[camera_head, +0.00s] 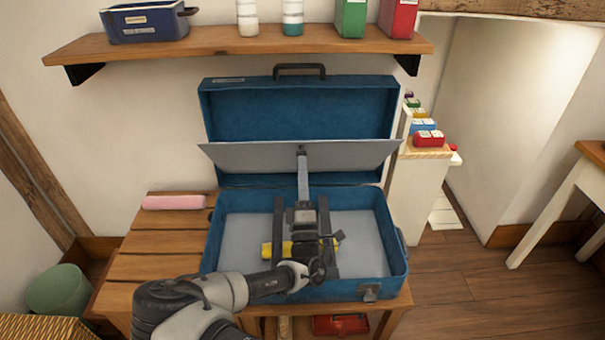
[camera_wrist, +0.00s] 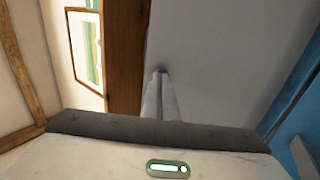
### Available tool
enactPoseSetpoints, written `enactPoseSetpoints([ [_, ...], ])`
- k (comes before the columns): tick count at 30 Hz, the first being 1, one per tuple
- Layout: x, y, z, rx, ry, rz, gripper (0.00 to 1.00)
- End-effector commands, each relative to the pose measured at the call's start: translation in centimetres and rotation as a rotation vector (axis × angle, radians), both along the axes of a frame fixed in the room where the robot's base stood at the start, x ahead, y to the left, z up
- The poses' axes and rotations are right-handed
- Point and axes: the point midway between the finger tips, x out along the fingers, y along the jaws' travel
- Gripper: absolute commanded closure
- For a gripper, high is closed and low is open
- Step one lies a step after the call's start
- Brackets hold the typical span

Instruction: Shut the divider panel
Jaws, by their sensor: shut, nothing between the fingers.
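The divider panel (camera_head: 250,156) is a flat grey sheet inside an open blue case (camera_head: 212,240). It is tilted up near the raised blue lid (camera_head: 300,110), away from the grey case floor. My gripper (camera_head: 302,153) is shut and empty, its fingertips at the middle of the panel near its upper edge. In the wrist view the panel (camera_wrist: 230,60) fills the right side, and the shut fingertips (camera_wrist: 160,75) reach its face and appear to touch it. My arm hides part of the case floor.
A yellow object (camera_head: 268,249) lies in the case, partly hidden by my gripper. The case stands on a slatted wooden table (camera_head: 155,255) with a pink roll (camera_head: 173,202). A loaded shelf (camera_head: 180,46) hangs above the lid. A white unit (camera_head: 418,190) stands right.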

Motion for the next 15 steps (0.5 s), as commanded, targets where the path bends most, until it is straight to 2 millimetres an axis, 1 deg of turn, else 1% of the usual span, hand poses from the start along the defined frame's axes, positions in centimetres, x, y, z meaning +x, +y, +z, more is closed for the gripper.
enactPoseSetpoints([
  [5, 0.0, 0.0, 0.1, 0.0, 0.002, 0.0, 1.0],
  [8, 0.3, 0.0, 0.6, 0.0, 0.014, -0.001, 1.0],
  [11, 0.8, -0.1, 1.6, 0.0, 0.04, -0.001, 1.0],
  [15, 2.4, -0.1, 3.6, 0.001, 0.109, -0.002, 1.0],
])
